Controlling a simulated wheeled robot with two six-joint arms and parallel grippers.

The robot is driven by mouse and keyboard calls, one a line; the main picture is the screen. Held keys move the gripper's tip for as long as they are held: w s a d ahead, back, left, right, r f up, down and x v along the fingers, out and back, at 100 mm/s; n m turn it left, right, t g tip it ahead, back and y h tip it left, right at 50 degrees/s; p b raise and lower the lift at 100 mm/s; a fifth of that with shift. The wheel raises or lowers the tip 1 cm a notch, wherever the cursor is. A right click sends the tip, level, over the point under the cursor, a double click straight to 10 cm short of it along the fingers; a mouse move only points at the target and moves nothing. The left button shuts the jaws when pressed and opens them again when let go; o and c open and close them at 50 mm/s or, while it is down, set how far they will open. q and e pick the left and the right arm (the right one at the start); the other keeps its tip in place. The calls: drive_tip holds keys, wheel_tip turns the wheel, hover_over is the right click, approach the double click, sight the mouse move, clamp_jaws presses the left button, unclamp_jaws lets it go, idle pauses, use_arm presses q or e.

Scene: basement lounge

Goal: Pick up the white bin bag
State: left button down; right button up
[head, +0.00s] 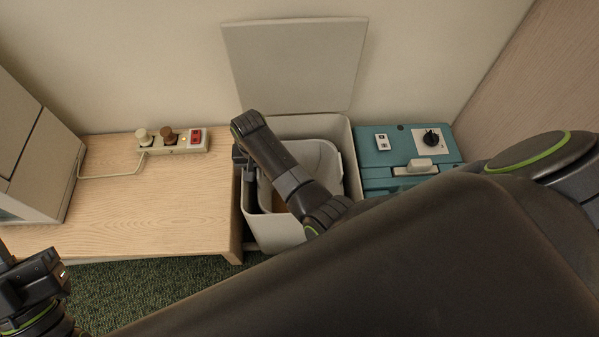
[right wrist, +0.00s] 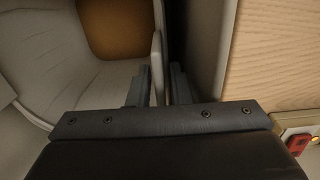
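A pale, rounded liner, which looks like the white bin bag (head: 325,160), sits inside an open light-grey bin (head: 275,235). The right wrist view shows its pale inside (right wrist: 85,85) with a brown patch at the bottom. My right gripper (head: 248,178) reaches down at the bin's left side. In the right wrist view its two fingers (right wrist: 158,88) stand apart, with a thin pale upright edge between them. A dark gap shows between that edge and the right finger. My left gripper (head: 35,280) is at the lower left, away from the bin; its fingertips are unclear.
A grey lid (head: 298,65) stands raised against the wall. A wooden bench (head: 150,215) with a power strip (head: 182,142) and cable is left of the bin. A teal case (head: 375,172) stands close on the right.

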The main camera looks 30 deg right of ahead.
clamp_jaws()
idle(1.5)
